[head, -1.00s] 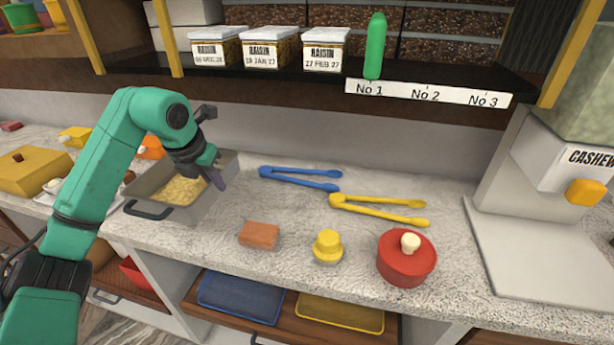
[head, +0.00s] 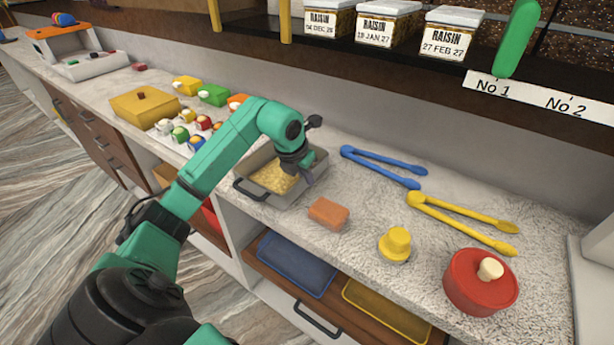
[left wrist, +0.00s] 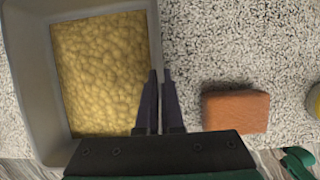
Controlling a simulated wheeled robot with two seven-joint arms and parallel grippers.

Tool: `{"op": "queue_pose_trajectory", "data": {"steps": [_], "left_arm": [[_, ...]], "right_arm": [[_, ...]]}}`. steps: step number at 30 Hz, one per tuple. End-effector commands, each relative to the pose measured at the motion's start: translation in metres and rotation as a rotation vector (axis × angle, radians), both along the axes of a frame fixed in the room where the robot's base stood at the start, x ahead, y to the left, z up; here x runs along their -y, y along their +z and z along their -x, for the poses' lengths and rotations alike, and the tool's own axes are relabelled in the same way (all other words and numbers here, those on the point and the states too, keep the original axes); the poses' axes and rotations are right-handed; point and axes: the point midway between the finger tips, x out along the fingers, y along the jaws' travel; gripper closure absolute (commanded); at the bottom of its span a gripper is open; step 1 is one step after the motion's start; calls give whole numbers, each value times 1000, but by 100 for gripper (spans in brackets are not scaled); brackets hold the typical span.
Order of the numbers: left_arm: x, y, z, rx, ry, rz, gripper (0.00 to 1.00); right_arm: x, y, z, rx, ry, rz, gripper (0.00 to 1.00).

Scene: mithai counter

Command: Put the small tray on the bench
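Two flat trays lie on the wooden shelf under the bench, a blue tray (head: 297,266) and a yellow tray (head: 385,313); I cannot tell which is the small tray. The bench (head: 365,240) is the speckled stone counter above them. My left gripper (head: 309,181) is over the bench at the right wall of the grey handled pan (head: 240,193). In the left wrist view its fingers (left wrist: 161,76) are close together with nothing between them, between the pan and an orange-brown block (left wrist: 236,111). My right gripper is not in view.
The block (head: 328,213), yellow knobbed piece (head: 396,245), red lidded pot (head: 481,282), blue tongs (head: 383,166) and yellow tongs (head: 462,222) stand on the bench. Raisin jars (head: 388,22) stand on the shelf above. Coloured boxes and small pots crowd the left.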

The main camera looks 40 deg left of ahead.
Motion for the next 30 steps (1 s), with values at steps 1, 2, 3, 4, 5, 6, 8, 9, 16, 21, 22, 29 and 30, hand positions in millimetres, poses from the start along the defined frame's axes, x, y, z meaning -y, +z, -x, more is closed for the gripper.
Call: {"op": "queue_pose_trajectory", "data": {"steps": [1, 2, 3, 4, 5, 6, 8, 9, 16, 21, 22, 29, 30], "left_arm": [[0, 1, 0, 3, -1, -1, 100], [0, 1, 0, 3, -1, -1, 100], [0, 0, 0, 3, -1, -1, 100], [0, -1, 0, 2, -1, -1, 100], [0, -2, 0, -1, 0, 0, 89], [0, -1, 0, -1, 0, 0, 73], [0, -1, 0, -1, 0, 0, 66], [0, -1, 0, -1, 0, 0, 66], [0, 0, 0, -1, 0, 1, 66], [-1, 19, 7, 3, -1, -4, 66], [0, 26, 10, 4, -1, -3, 66], [0, 85, 34, 5, 0, -3, 66], [1, 93, 38, 4, 0, -2, 66]], "right_arm": [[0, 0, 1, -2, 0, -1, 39], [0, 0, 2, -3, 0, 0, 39], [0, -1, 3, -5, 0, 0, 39], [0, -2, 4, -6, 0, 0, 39], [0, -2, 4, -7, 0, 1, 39], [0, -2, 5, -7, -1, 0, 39], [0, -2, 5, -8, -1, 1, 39], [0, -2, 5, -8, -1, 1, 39], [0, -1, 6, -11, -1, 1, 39], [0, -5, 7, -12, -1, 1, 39], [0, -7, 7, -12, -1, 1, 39], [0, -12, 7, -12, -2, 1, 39], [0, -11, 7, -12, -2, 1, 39]]}}
